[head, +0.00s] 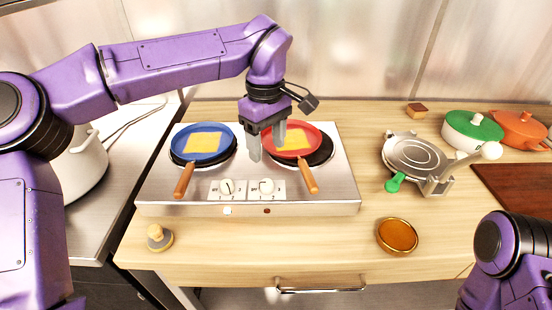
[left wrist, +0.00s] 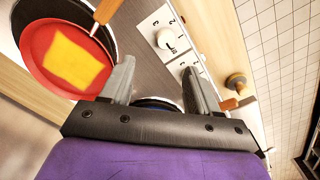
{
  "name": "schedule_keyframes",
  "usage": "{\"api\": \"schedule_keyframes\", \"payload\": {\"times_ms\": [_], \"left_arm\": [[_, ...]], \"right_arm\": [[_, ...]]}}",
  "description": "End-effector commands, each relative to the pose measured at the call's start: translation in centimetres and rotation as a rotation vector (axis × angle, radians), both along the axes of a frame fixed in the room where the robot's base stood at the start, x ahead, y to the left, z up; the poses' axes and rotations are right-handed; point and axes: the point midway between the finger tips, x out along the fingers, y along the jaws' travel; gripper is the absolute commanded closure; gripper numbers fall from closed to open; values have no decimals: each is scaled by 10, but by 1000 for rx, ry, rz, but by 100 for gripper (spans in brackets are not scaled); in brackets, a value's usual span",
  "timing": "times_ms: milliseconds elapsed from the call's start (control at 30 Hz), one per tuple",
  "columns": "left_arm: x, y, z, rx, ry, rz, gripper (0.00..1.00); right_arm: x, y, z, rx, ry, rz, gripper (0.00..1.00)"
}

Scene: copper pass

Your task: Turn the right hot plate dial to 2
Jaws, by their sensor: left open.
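The hot plate (head: 150,195) is a silver double unit with two white dials on its front. The right dial (head: 266,187) sits below the red pan (head: 306,153), and its setting is too small to read. The left dial (head: 227,187) is below the blue pan (head: 222,153). The right dial also shows in the left wrist view (left wrist: 166,38), clear of the fingers. My left gripper (head: 267,148) is open and empty, pointing down above the plate, behind the right dial and beside the red pan. My right gripper is out of view.
Each pan holds a yellow square, with a wooden handle (head: 308,178) reaching forward near the dials. Left indicator (head: 227,211) is pale; right indicator (head: 267,211) is dark red. A waffle-iron-like press (head: 416,154), brass dish (head: 397,236) and knobbed stamp (head: 159,238) stand around.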

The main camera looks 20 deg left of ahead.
Motion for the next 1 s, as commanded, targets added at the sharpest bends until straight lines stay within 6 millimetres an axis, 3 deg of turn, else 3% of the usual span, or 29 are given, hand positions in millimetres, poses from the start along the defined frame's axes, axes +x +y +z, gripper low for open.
{"api": "schedule_keyframes", "payload": {"times_ms": [167,533,700,900,933,1000], "left_arm": [[-7,1,-14,1,-3,0,39],[-1,1,-93,0,4,2,39],[-1,0,-105,-1,0,0,39],[-1,0,-106,-1,0,0,39],[-1,0,-106,-1,0,0,43],[-1,0,-106,-1,0,0,65]], "right_arm": [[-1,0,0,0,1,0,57],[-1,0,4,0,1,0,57],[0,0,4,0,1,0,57],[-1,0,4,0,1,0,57],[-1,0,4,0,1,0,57],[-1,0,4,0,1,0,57]]}}
